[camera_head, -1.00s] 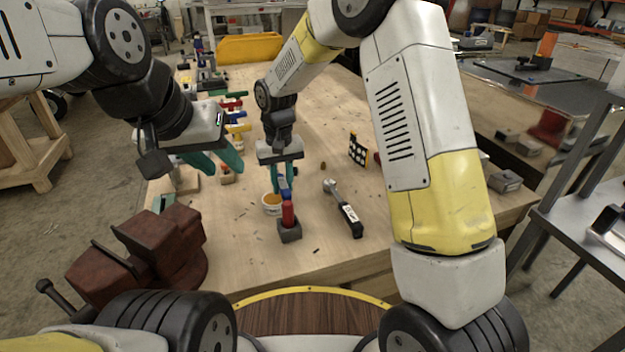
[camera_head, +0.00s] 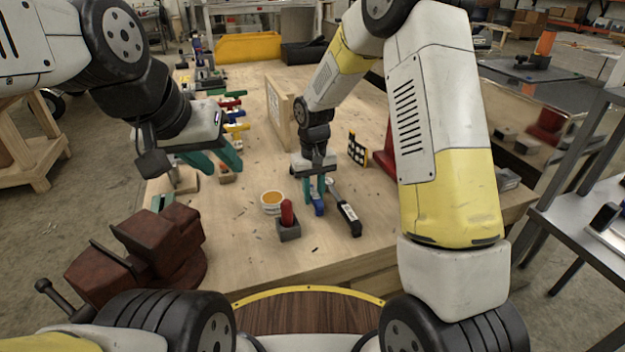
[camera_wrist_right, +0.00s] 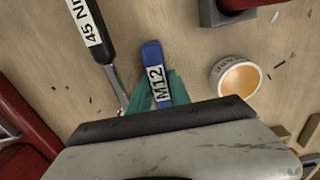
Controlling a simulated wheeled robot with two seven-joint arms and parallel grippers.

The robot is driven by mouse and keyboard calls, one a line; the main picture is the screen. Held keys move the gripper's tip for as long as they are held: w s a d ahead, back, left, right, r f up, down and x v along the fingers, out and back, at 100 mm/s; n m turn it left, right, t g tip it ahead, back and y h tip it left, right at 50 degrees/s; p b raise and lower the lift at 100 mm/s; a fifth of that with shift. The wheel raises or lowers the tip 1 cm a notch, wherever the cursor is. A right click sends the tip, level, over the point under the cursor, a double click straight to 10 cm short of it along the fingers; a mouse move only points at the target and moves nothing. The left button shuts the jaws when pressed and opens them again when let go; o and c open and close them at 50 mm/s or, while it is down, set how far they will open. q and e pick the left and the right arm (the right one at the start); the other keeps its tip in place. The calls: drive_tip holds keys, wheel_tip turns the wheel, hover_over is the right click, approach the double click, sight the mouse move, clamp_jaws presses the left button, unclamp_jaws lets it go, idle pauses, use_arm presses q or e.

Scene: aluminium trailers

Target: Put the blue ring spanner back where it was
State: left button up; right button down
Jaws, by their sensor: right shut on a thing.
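The blue ring spanner (camera_head: 319,206) is between the teal fingers of my right gripper (camera_head: 318,192), which is shut on it. In the right wrist view the spanner (camera_wrist_right: 152,60) shows a white M12 label, and its far end is hidden by the gripper. It is just left of the black-handled wrench (camera_head: 347,216), near the table's front. I cannot tell whether it touches the table. My left gripper (camera_head: 222,168) is open and empty, above the table's left side.
A white tub with orange contents (camera_head: 272,209) and a red-handled tool in a grey block (camera_head: 289,231) stand left of the spanner. A brown vise (camera_head: 150,245) is at the front left. An upright wooden board (camera_head: 278,112) stands behind. The table's front middle is mostly clear.

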drive_tip(key=c, duration=1.2)
unclamp_jaws()
drive_tip(key=s+d+r+t, duration=0.1)
drive_tip(key=s+d+r, duration=0.1)
drive_tip(key=r, duration=0.7)
drive_tip(key=s+d+r, duration=0.2)
drive_tip(key=r, duration=0.7)
drive_tip(key=s+d+r+m+t+y, duration=0.1)
drive_tip(key=s+d+r+t, duration=0.1)
drive_tip(key=s, duration=0.7)
drive_tip(key=s+d+r+m+t+y, duration=0.1)
drive_tip(key=s+d+r+m+t, duration=0.1)
drive_tip(key=s+d+r, duration=0.3)
drive_tip(key=s+d+t, duration=0.1)
drive_tip(key=s, duration=0.3)
drive_tip(key=shift+s+d, duration=0.3)
drive_tip(key=shift+s, duration=0.1)
drive_tip(key=shift+r, duration=0.15)
